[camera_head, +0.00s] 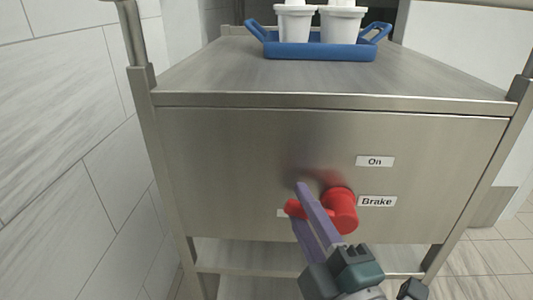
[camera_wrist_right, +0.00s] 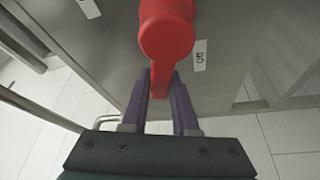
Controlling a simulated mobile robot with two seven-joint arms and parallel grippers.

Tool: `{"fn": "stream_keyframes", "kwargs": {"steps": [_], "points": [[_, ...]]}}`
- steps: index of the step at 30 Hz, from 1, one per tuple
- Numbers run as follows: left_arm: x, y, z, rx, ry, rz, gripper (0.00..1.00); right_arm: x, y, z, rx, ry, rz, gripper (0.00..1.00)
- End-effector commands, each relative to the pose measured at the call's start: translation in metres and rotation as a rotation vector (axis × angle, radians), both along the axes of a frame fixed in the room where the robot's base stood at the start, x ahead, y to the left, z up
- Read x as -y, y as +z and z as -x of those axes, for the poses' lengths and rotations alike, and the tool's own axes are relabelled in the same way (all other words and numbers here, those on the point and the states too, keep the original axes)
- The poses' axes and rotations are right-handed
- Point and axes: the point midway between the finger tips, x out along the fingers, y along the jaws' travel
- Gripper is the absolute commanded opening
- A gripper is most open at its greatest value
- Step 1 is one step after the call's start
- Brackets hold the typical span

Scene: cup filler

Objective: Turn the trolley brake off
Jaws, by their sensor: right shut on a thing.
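The red brake knob (camera_head: 341,210) sticks out of the steel front panel of the trolley (camera_head: 230,150). Its lever (camera_head: 296,208) points left in the head view. My right gripper (camera_head: 302,204) has its purple fingers on either side of the lever and is shut on it. The right wrist view shows the red knob (camera_wrist_right: 166,35) with its lever between the fingers (camera_wrist_right: 162,82). A label reading "On" (camera_head: 375,161) is above the knob. My left gripper is not in view.
A "Brake" label (camera_head: 377,201) is right of the knob. A blue tray (camera_head: 320,51) with white cups (camera_head: 343,24) stands at the back of the trolley top. A tiled wall (camera_head: 70,130) is close on the left. A lower shelf (camera_head: 240,258) runs below the panel.

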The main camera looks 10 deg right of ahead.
Motion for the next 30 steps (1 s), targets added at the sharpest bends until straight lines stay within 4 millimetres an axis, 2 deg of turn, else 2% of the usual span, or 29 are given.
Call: {"fn": "stream_keyframes", "kwargs": {"steps": [6,15,30], "points": [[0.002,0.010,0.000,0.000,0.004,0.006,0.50,-0.002,-0.009,0.000,-0.051,0.000,0.159,0.00],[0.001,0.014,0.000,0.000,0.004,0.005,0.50,-0.002,-0.018,-0.001,-0.088,-0.001,0.295,0.00],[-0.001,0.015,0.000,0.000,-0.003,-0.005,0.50,-0.002,-0.021,-0.001,-0.100,0.000,0.341,0.00]]}}
